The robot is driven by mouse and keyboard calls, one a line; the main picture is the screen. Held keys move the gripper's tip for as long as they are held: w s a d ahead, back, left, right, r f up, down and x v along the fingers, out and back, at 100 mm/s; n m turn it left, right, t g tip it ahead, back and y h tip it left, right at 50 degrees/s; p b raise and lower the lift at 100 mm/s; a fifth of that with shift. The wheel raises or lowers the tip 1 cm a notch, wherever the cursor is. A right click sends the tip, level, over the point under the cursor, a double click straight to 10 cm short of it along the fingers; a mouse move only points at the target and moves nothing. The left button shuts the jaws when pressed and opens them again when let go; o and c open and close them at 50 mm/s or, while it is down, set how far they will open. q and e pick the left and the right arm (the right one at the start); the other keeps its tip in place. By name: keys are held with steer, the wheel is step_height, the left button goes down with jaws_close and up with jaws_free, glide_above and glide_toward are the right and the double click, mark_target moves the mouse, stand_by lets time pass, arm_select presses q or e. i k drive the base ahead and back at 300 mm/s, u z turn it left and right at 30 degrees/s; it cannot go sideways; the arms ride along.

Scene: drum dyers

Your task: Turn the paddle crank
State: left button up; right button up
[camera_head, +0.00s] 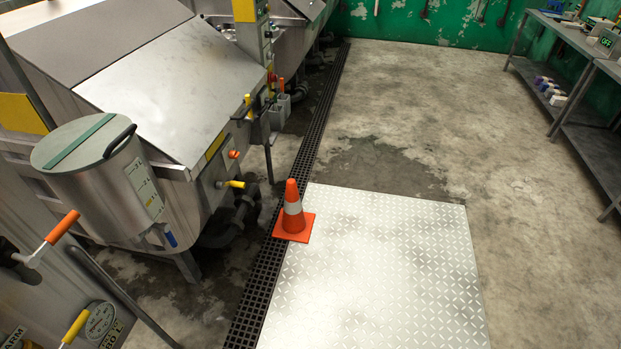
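An orange-handled metal lever (60,228) juts from the machine at the lower left and looks like a crank; I cannot tell for sure that it is the paddle crank. Its handle slants up to the right, and its mount is cut off by the left picture edge. A yellow handle (76,326) sits below it, near a round gauge (100,319) and partly cut-off lettering. Neither of my grippers shows in the head view.
A metal drum (97,180) with a grey-green lid stands beside the steel dyeing machine (165,85). An orange cone (292,213) stands at the corner of a patterned metal plate (385,275). A floor grate (300,165) runs alongside. Shelves (575,40) line the right; open floor lies between.

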mark_target(219, 185)
steer(key=z, duration=0.45)
steer(key=i, duration=6.1)
steer(key=u, duration=5.5)
steer(key=i, duration=0.95)
steer(key=z, duration=0.05)
